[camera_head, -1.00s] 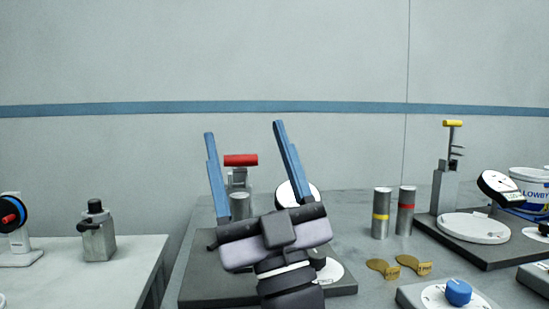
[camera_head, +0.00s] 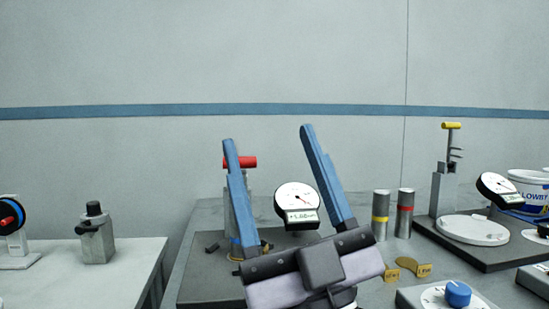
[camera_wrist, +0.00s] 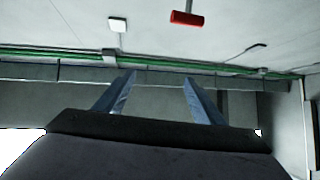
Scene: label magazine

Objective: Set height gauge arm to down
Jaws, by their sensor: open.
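A red cylindrical handle (camera_head: 247,162) sits level at the top of a grey stand on a dark base (camera_head: 205,291) in the head view; it also shows at the top of the wrist view (camera_wrist: 187,18). A second stand at the right has a raised yellow handle (camera_head: 451,126) above a grey post. No label tells which one is the height gauge arm. My gripper (camera_head: 267,135) is open and empty, fingers pointing up, in front of the red-handled stand. The open fingers show in the wrist view (camera_wrist: 159,76).
A white dial gauge (camera_head: 298,200) shows between my fingers. Two banded cylinders (camera_head: 380,214), brass tags (camera_head: 413,267) and a blue knob (camera_head: 458,293) stand to the right. A separate left table holds a grey block (camera_head: 96,238).

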